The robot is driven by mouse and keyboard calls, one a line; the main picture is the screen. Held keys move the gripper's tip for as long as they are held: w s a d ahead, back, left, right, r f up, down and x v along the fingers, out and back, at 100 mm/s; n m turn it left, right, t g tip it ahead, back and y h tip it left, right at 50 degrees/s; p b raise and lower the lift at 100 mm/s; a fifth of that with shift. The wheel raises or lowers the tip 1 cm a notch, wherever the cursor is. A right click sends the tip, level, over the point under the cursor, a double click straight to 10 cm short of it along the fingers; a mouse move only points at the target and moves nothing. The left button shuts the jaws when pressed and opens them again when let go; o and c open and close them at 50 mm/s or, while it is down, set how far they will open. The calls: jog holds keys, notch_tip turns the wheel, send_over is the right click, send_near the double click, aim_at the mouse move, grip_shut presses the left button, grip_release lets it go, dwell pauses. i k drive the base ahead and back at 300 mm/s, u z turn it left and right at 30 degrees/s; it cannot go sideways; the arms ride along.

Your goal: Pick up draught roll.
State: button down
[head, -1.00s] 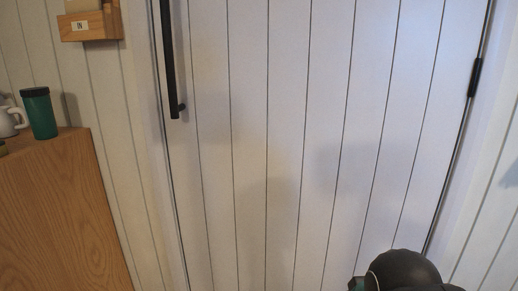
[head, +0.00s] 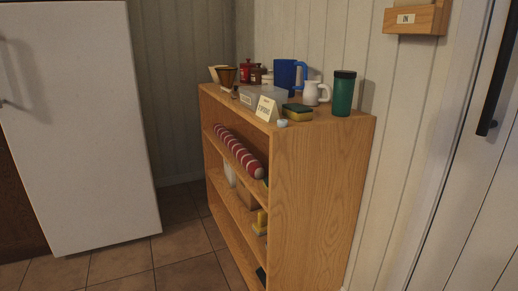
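The draught roll, a long red roll with pale stripes (head: 238,152), lies along the upper shelf inside the wooden shelf unit, just below its top board. Its near end points toward the front right of that shelf. My gripper is not in the head view now.
The wooden shelf unit (head: 322,190) stands against the panelled wall. Its top holds a green tumbler (head: 343,94), a white jug (head: 315,93), a blue pitcher (head: 288,74), a sponge (head: 297,112), a card (head: 266,108) and a grey tray. A white fridge (head: 75,120) stands left. Tiled floor (head: 150,265) between them is clear.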

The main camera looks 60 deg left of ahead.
aim_at(256, 169)
jog(key=u, duration=3.6)
jog(key=i, duration=3.75)
jog(key=z, duration=3.15)
